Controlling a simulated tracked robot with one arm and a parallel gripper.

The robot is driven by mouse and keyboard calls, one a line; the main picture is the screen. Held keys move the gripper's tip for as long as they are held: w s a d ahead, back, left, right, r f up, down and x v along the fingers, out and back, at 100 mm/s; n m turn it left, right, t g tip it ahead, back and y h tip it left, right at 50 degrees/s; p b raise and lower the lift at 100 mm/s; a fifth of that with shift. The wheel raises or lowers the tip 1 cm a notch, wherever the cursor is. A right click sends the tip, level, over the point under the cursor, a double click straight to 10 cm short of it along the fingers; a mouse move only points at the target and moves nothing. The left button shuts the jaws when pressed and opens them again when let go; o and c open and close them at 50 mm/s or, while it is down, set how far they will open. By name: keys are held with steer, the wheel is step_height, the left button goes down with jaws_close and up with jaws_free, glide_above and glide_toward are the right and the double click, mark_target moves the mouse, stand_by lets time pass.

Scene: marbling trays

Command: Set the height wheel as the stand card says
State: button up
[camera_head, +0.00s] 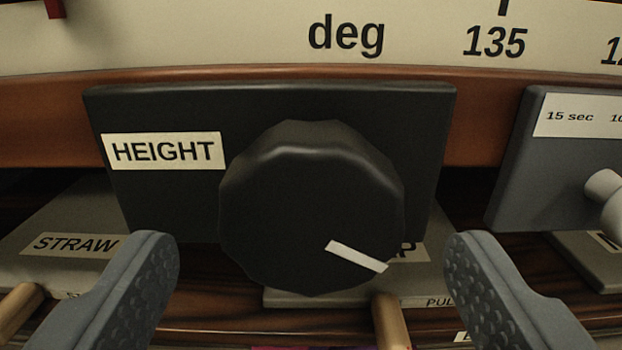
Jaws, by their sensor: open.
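The height wheel (290,200) is a large black faceted knob in the middle of the head view. It stands out from a black panel (420,130) with a cream label (164,151) reading HEIGHT. A white pointer mark (357,256) on the wheel points to the lower right. My gripper (311,255) is open, with one grey ridged finger at the lower left of the wheel and the other at the lower right. Gaps show between both fingers and the wheel. Above is a cream surface (250,35) printed "deg" and "135"; I cannot tell whether it is the stand card.
A grey panel (510,190) with a "15 sec" label and a light grey knob (608,195) is at the right. Grey plates labelled STRAW (72,245) and one partly hidden plate (300,299) lie below. Wooden rods (392,322) stick up near the fingers.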

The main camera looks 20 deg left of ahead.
steer(key=shift+x, duration=1.45)
steer(key=shift+d, duration=0.1)
steer(key=c, duration=1)
